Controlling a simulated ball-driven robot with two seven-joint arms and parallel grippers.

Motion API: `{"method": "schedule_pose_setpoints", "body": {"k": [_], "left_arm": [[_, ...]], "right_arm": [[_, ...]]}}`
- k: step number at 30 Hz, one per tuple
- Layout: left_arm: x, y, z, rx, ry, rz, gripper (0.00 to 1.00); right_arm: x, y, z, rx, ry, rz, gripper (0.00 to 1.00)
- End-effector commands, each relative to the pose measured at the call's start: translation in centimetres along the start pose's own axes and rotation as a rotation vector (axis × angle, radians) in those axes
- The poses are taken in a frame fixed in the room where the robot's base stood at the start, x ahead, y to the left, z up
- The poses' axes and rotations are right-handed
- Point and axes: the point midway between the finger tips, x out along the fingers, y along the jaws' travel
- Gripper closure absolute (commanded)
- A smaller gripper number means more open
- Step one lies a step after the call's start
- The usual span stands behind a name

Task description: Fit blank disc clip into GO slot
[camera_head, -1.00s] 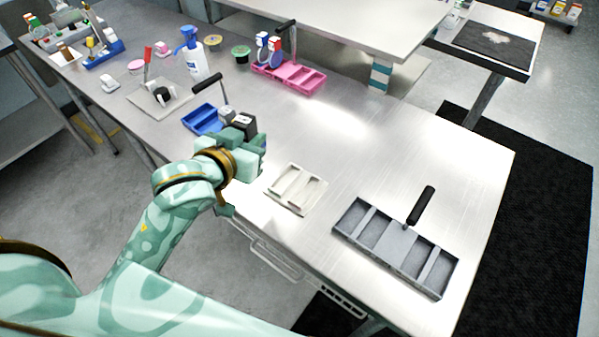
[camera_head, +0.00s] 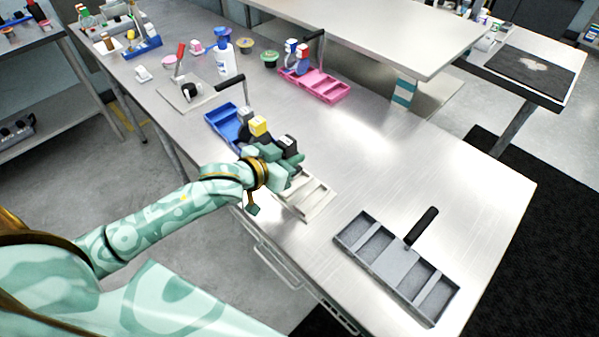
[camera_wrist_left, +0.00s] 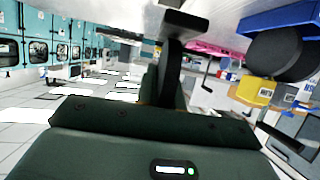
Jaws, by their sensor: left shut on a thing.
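My left gripper (camera_head: 285,163) is shut on a dark grey piece (camera_head: 288,146), which stands out above the fingers at the near edge of the beige tray (camera_head: 318,203). The hand and arm hide part of that piece, so I cannot tell its full shape or whether it touches the tray. The left wrist view shows a dark round disc (camera_wrist_left: 288,52) at the upper right, beside a yellow block (camera_wrist_left: 255,92). No slot label, GO included, can be read. My right gripper is not in view.
The blue caddy (camera_head: 222,122) with a yellow-topped module (camera_head: 258,126) stands just behind the hand. A grey compartment tray (camera_head: 390,262) with a black handle lies to the right. A pink caddy (camera_head: 322,86) stands at the back. The table's middle right is clear.

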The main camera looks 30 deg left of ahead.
Motion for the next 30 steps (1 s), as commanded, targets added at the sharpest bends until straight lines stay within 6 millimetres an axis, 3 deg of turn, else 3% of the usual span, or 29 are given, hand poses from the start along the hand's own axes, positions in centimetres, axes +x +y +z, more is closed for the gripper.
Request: {"method": "schedule_pose_setpoints", "body": {"k": [8,14,24,25,27,30], "left_arm": [[2.4,0.4,1.3,0.0,0.001,0.001,1.0],[3.8,0.4,4.3,0.001,-0.001,0.001,1.0],[3.8,0.4,4.3,0.001,0.001,0.001,1.0],[3.8,0.4,4.3,0.001,0.001,0.001,0.86],[3.8,0.4,4.3,0.002,0.001,0.001,0.69],[3.8,0.4,4.3,0.002,0.001,0.001,0.69]], "right_arm": [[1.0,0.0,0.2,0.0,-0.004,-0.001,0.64],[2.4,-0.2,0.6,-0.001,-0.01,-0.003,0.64],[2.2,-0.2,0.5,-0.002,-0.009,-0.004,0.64],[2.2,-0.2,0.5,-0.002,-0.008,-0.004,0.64],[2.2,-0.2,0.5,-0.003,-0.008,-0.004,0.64],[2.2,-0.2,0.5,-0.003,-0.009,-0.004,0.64]]}}
